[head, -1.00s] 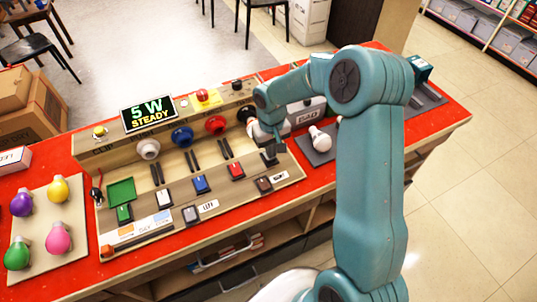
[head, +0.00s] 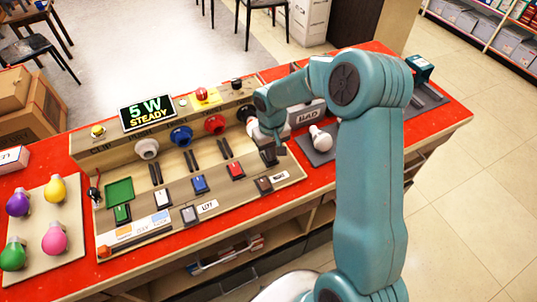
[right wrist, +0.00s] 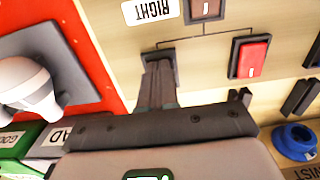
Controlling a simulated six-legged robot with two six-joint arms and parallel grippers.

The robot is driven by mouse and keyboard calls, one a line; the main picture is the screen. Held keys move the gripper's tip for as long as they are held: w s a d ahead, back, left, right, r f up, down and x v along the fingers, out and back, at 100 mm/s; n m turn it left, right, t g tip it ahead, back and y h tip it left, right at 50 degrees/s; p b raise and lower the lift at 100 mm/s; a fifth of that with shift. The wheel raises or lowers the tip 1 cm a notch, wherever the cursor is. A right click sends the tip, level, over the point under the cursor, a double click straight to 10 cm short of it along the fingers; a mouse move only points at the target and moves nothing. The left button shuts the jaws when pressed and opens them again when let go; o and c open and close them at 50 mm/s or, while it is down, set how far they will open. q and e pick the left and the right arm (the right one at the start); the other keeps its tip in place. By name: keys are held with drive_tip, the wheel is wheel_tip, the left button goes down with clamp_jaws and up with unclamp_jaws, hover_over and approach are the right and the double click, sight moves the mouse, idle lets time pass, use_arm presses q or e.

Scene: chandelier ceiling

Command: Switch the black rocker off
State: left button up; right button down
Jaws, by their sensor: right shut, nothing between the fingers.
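The black rocker (right wrist: 152,56) is in the right wrist view, largely hidden behind my fingers, with only a dark edge showing around the tips. In the head view my arm and gripper cover that spot at the right end of the rocker row. My right gripper (head: 270,156) is shut and empty, its fingers pointing down at the board. In the right wrist view the fingertips (right wrist: 159,66) are at the black rocker; whether they press it I cannot tell. The display (head: 148,113) reads "5 W STEADY". My left gripper is not in view.
A red rocker (head: 236,171) and a brown rocker (head: 264,185) sit close by on the wooden board. Blue, white, green and grey rockers lie further left. A white bulb (head: 321,139) lies on a grey mat to the right.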

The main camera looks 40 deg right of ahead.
drive_tip(key=shift+f, duration=0.2)
drive_tip(key=shift+r, duration=0.2)
drive_tip(key=shift+w+r+p, duration=0.1)
drive_tip(key=shift+r+p, duration=0.4)
drive_tip(key=shift+r, duration=0.1)
wheel_tip(320, 180, up, 2)
drive_tip(key=shift+r+p, duration=0.25)
drive_tip(key=shift+p, duration=0.45)
wheel_tip(320, 180, up, 2)
drive_tip(key=shift+p, duration=0.7)
drive_tip(key=shift+r+p, duration=0.3)
drive_tip(key=shift+r, duration=0.25)
drive_tip(key=shift+f, duration=0.1)
